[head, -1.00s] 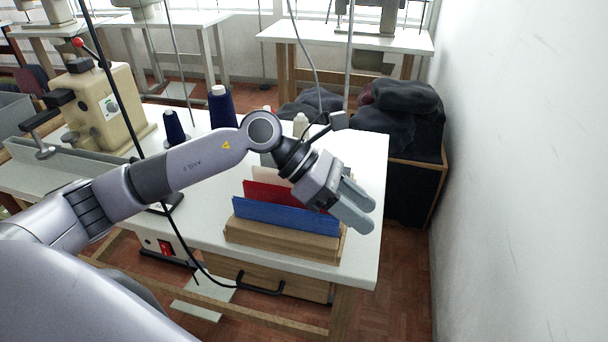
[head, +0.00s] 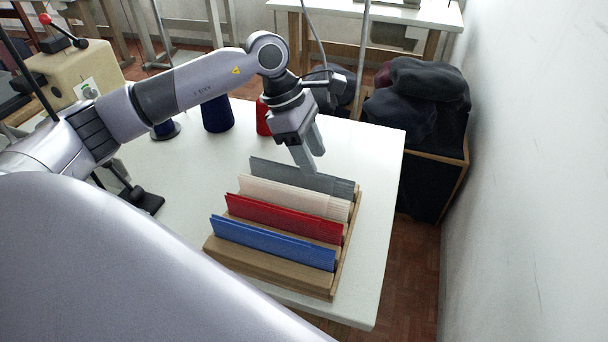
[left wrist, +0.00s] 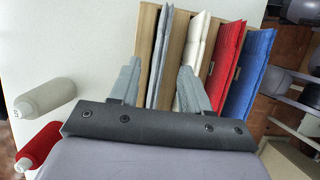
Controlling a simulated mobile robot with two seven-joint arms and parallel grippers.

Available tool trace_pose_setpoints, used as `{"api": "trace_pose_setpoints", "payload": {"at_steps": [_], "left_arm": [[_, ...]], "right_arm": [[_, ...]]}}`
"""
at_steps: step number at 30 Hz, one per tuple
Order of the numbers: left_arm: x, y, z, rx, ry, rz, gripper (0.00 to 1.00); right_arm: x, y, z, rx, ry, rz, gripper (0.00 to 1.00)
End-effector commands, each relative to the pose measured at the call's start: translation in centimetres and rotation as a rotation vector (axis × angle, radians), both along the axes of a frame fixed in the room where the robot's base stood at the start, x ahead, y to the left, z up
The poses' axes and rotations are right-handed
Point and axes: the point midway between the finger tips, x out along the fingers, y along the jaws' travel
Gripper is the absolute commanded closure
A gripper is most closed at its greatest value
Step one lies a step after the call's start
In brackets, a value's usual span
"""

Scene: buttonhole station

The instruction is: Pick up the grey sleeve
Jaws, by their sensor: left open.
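The grey sleeve (head: 285,175) stands upright at the back of a wooden rack (head: 268,266), behind white, red and blue sleeves. In the left wrist view the grey sleeve (left wrist: 160,50) runs between my two fingertips. My left gripper (head: 312,168) is open and points down over the grey sleeve's right half, partly covering its top edge. The left wrist view also shows both fingers of the left gripper (left wrist: 158,75) apart, the right finger overlapping the white sleeve. I cannot tell whether the fingers touch the sleeve. My right gripper is not in view.
The white sleeve (head: 285,195), red sleeve (head: 275,216) and blue sleeve (head: 265,242) stand close by in the rack. Thread cones, including a dark blue one (head: 217,115), stand behind left.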

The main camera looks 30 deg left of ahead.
Motion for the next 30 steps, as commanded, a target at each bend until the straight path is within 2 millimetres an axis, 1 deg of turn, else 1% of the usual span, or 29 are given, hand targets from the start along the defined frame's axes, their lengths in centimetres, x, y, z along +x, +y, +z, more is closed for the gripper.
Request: {"api": "trace_pose_setpoints", "payload": {"at_steps": [1,5,8,12,15,30], "left_arm": [[0.0,-0.3,-0.5,-0.001,0.003,-0.001,0.53],[0.2,-0.7,-1.4,-0.001,0.001,0.0,0.53],[0.4,-1.3,-2.5,-0.002,0.002,-0.002,0.53],[0.7,-2.2,-4.5,-0.002,0.002,-0.001,0.53],[0.8,-2.6,-5.3,-0.002,0.0,0.0,0.53],[0.8,-2.6,-5.6,-0.002,-0.001,0.0,0.53]], "right_arm": [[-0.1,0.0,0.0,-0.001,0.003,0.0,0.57],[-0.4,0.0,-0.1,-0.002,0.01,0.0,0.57],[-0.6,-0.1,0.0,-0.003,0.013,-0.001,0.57],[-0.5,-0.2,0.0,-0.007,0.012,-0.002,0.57],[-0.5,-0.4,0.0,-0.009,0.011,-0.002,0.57],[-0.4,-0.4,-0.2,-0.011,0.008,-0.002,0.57]]}}
